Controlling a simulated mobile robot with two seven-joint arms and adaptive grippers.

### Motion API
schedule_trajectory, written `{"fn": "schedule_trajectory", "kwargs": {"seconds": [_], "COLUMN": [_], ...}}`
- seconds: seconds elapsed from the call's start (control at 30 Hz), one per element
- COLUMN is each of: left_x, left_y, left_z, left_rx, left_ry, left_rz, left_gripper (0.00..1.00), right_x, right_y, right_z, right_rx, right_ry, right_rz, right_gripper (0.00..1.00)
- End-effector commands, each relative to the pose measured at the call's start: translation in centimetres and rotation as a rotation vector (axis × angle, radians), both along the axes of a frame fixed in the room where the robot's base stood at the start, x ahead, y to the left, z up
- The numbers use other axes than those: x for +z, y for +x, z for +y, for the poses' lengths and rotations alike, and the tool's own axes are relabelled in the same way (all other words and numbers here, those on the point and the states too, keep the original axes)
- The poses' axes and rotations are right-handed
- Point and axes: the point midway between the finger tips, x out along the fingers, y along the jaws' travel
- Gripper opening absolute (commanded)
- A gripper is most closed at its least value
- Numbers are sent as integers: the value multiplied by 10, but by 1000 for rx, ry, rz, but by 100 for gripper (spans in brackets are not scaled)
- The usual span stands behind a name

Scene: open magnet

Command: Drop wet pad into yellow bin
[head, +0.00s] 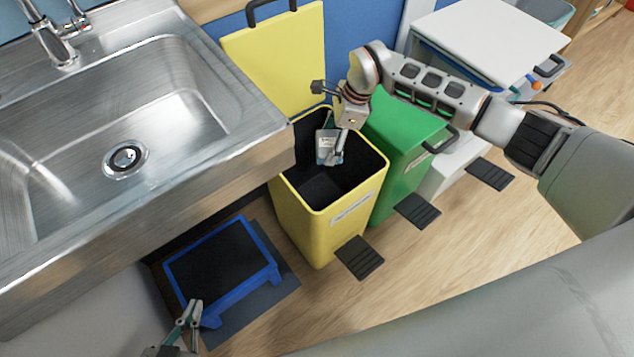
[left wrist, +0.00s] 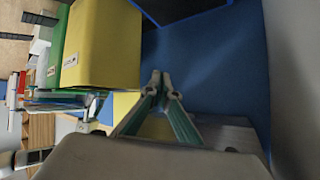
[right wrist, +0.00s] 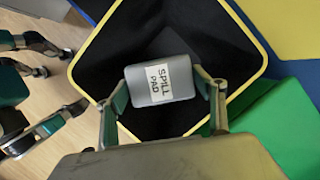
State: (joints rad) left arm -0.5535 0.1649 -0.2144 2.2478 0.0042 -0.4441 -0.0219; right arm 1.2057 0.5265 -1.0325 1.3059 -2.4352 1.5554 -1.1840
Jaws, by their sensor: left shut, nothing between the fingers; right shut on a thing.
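The wet pad (right wrist: 143,87) is a grey rounded block with a white label reading "SPILL PAD". My right gripper (right wrist: 164,92) is shut on it, one finger on each side. In the head view the pad (head: 326,147) hangs over the open mouth of the yellow bin (head: 300,215), within its rim as seen from above. The bin's yellow lid (head: 275,55) stands raised at the back, and its inside is black. My left gripper (head: 191,312) is shut and empty at the lower left, near the blue step; its closed fingertips show in the left wrist view (left wrist: 160,82).
A green bin (head: 395,150) stands right of the yellow bin, with a white bin (head: 450,165) beyond it. Pedals stick out in front. A steel sink (head: 130,130) is at left, and a blue step (head: 220,265) with a black top lies on the floor below it.

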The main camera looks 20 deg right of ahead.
Motion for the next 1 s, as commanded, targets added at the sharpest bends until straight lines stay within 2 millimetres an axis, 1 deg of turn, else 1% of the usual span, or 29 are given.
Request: {"fn": "schedule_trajectory", "kwargs": {"seconds": [0.03,0.2,0.6,0.63,0.67,0.7,1.0], "left_x": [-4,-4,0,0,0,0,-2], "left_y": [-2,-2,1,1,1,1,1], "left_z": [-1,-3,-4,-4,-4,-4,-5], "left_rx": [-1,-4,-5,-5,-5,-5,-7], "left_ry": [-1,-8,-10,-10,-10,-10,-10], "left_rz": [7,6,-3,-3,-3,-3,0], "left_gripper": [0,0,0,0,0,0,0], "right_x": [-13,-23,-23,-23,-23,-23,-24], "right_y": [-3,-2,0,0,0,0,0], "right_z": [1,1,0,0,0,0,0], "right_rx": [1,2,2,2,2,2,2], "right_ry": [1,1,0,0,0,0,-1], "right_rz": [9,6,-1,-1,-1,-1,1], "right_gripper": [49,49,49,77,84,88,88]}}
